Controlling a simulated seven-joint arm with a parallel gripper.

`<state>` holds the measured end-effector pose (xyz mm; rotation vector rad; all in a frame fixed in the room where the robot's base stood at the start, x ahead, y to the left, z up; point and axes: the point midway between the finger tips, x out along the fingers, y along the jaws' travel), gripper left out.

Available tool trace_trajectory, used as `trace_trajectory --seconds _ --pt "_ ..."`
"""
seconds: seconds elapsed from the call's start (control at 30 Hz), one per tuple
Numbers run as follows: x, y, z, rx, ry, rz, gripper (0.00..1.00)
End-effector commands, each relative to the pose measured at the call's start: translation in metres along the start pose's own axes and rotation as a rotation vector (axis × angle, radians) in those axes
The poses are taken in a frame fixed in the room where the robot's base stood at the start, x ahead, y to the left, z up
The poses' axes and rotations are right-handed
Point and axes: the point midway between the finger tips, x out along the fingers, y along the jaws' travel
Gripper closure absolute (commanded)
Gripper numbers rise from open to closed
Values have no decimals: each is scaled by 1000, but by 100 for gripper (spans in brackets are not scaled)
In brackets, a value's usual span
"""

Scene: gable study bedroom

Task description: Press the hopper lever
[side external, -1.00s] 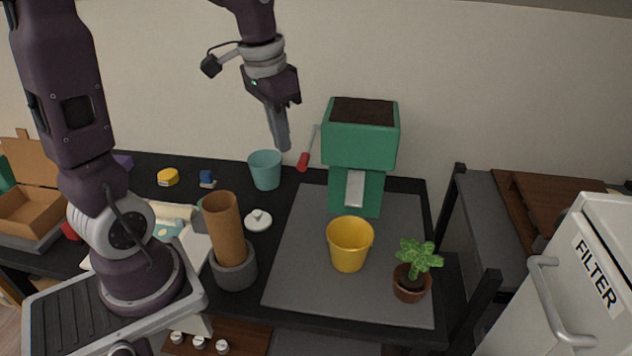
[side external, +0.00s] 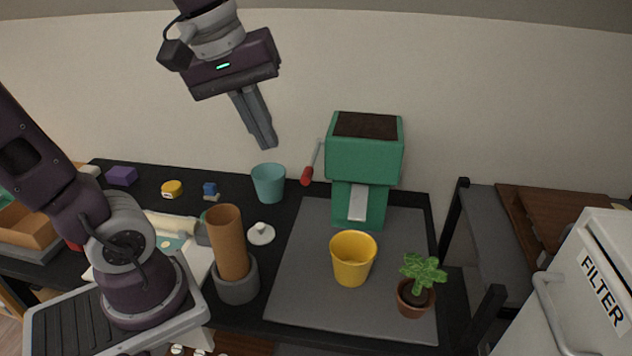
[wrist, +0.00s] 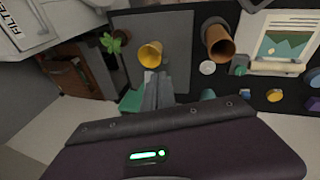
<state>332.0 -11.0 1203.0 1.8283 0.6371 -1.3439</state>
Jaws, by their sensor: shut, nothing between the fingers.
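The green hopper (side external: 364,160) with dark soil in its top stands at the back of the grey mat (side external: 305,280). A lever with a red handle (side external: 307,176) and a thin grey rod slants up at its left side. A pale chute (side external: 357,203) faces forward above a yellow bucket (side external: 352,258). My gripper (side external: 266,147) is shut and empty, in the air left of the lever, above the teal pot (side external: 269,182). In the wrist view, my gripper (wrist: 158,80) points toward the yellow bucket (wrist: 151,54) and hides part of the hopper (wrist: 131,101); I cannot make out the lever there.
A potted plant (side external: 415,284) stands on the mat's front right. A brown tube (side external: 228,240) stands in a grey holder, beside a white knobbed lid (side external: 261,233). A white FILTER cabinet (side external: 590,290) is at the right. The air around the hopper is clear.

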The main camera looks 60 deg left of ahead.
Motion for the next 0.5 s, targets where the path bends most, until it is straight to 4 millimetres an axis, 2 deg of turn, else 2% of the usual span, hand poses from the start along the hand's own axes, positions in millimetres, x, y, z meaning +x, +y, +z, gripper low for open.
trace_trajectory --seconds 0.03,0.1,0.23,0.33,0.4,0.5 --pt "2 8 -27 -228 -29 -30 100" --pt "5 15 -62 -566 -61 -71 100" --pt "17 18 -116 -1064 -86 -147 100" --pt "24 16 -141 -1299 -88 -188 100" --pt "27 14 -150 -1389 -86 -206 100" --pt "29 13 -155 -1435 -84 -213 100"
